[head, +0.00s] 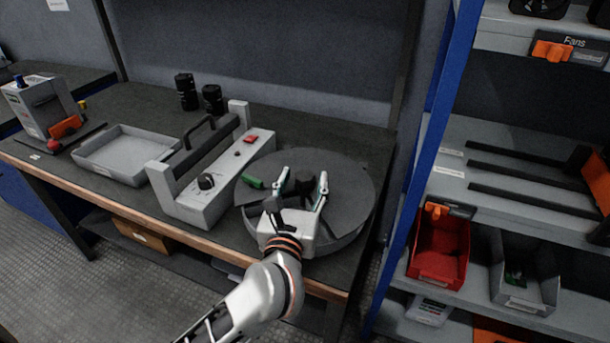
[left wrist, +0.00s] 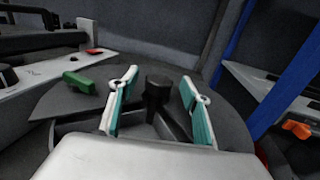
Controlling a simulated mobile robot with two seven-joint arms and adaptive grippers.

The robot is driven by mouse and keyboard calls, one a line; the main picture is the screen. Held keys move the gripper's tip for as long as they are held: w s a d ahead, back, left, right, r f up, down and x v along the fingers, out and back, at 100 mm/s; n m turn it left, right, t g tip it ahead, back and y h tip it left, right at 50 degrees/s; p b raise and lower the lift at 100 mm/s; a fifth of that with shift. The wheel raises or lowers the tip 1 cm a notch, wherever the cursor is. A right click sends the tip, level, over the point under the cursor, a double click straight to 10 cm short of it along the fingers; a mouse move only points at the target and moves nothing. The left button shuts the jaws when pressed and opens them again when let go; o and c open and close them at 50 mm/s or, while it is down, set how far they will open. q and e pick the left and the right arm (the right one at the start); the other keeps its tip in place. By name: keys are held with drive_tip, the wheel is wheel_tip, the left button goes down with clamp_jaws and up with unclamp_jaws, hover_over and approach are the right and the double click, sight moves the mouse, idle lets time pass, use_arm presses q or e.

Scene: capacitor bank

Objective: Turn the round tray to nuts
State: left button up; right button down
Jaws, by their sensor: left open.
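The round tray (head: 352,203) is a dark grey disc on the bench, right of a grey device. It also shows in the left wrist view (left wrist: 240,125). A dark knob (left wrist: 157,92) stands up near its middle, with a dark bar beside it. A green piece (head: 252,181) is at the tray's left edge; it shows in the left wrist view (left wrist: 79,82) too. My left gripper (head: 302,186) is open over the tray, with its fingers apart on either side of the knob. I cannot tell whether they touch it. My gripper hides the tray's near part. My right gripper is not in view.
The grey device (head: 208,175) with a handle, black dial and red button stands close left of the tray. A shallow grey tray (head: 122,152) lies further left. Two black cylinders (head: 187,92) stand behind. A blue shelf post (head: 425,150) rises close on the right, with a red bin (head: 440,248) beyond.

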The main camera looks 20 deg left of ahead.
use_arm(q)
drive_tip(key=shift+w+a, duration=0.25)
drive_tip(key=shift+w, duration=0.8)
clamp_jaws()
